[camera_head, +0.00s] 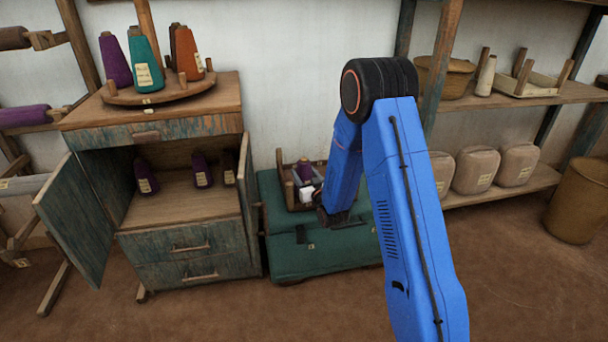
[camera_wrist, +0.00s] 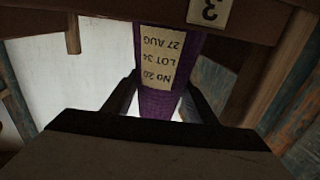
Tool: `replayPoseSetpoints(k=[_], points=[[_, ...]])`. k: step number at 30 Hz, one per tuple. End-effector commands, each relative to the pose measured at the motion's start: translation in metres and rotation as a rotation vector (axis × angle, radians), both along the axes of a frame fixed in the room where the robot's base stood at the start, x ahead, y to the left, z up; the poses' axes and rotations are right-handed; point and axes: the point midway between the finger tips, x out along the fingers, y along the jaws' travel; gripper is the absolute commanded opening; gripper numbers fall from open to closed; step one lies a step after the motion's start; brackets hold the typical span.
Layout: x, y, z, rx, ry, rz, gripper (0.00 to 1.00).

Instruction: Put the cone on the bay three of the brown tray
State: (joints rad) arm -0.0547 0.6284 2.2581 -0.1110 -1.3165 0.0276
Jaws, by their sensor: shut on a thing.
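The purple cone (camera_head: 306,169) is at the brown tray (camera_head: 289,193) on the green chest in the head view. In the wrist view the cone (camera_wrist: 157,104) stands between my gripper's fingers, and its label reads upside down as No 20, Lot 34, 27 Aug. My gripper (camera_wrist: 159,86) is shut on the cone. A tag with a 3 (camera_wrist: 208,12) shows upside down beside the cone, on the wood at the top. My arm hides part of the tray in the head view. I cannot tell whether the cone touches the tray floor.
A round board (camera_head: 155,93) on the cabinet holds more cones. Shelves (camera_head: 555,94) with a basket and wrapped bundles stand at the right. The floor in front is clear.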

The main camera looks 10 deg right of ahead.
Motion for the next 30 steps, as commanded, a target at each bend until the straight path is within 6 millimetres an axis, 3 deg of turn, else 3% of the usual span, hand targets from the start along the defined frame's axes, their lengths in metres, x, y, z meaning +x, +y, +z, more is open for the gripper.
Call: replayPoseSetpoints(k=[10,11,13,24,30], points=[[0.0,0.0,-0.002,0.0,-0.002,0.0,0.24],[0.0,0.0,-0.002,0.0,-0.001,0.0,0.56],[0.0,0.0,-0.002,0.0,-0.001,0.0,0.7],[0.0,0.0,0.001,0.0,-0.002,0.0,0.7],[-0.026,-0.004,0.001,0.0,0.0,0.0,0.7]])
